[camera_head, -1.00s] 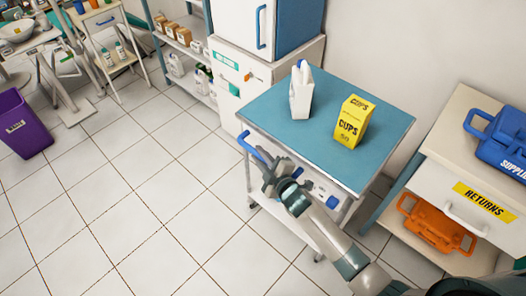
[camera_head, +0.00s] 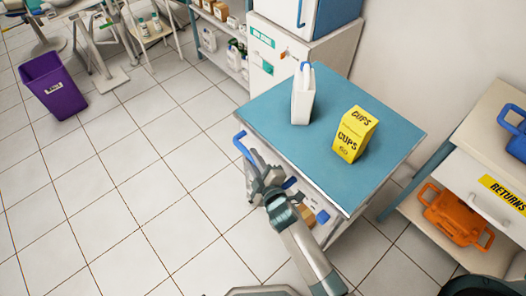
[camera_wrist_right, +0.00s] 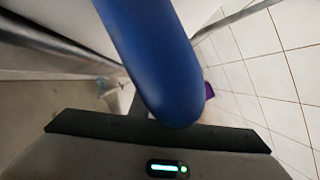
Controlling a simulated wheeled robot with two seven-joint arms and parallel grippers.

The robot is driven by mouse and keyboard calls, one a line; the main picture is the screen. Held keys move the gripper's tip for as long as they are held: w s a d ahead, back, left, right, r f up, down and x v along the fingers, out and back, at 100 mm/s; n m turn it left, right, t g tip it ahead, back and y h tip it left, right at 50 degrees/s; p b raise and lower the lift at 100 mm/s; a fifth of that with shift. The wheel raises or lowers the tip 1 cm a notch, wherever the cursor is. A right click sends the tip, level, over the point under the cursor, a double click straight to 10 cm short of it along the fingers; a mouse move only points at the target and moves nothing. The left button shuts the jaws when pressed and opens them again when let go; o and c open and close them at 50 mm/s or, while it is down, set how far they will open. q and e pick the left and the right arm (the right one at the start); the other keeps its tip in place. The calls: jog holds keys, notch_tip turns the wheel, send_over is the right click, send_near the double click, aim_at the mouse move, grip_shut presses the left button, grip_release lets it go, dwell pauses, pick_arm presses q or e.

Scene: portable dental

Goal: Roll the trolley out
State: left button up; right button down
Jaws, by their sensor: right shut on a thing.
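The trolley (camera_head: 378,177) has a blue-green top and stands against the wall side, right of centre in the head view. A white bottle (camera_head: 302,98) and a yellow cups box (camera_head: 354,136) stand upright on its top. A blue push handle (camera_head: 242,147) sticks out at its left end. My right gripper (camera_head: 256,166) is at that end, shut on the handle. In the right wrist view the blue handle (camera_wrist_right: 155,60) fills the upper middle, above the dark gripper edge. The gripper's fingertips are hidden there. My left gripper is not in view.
A white cabinet (camera_head: 290,58) stands just behind the trolley. A cream returns unit (camera_head: 478,190) with an orange case (camera_head: 452,215) stands to the right. A purple bin (camera_head: 54,85) stands far left. The tiled floor (camera_head: 150,200) left of the trolley is clear.

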jog(key=shift+s+a+f, duration=0.15)
jog(key=shift+s+a, duration=0.5)
jog(key=shift+a, duration=0.05)
jog(key=c, duration=1.6)
grip_release()
jog(key=shift+a, duration=0.1)
jog(key=shift+c, duration=0.2)
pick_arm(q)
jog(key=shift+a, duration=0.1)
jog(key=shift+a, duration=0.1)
pick_arm(e)
jog(key=shift+s, duration=0.15)
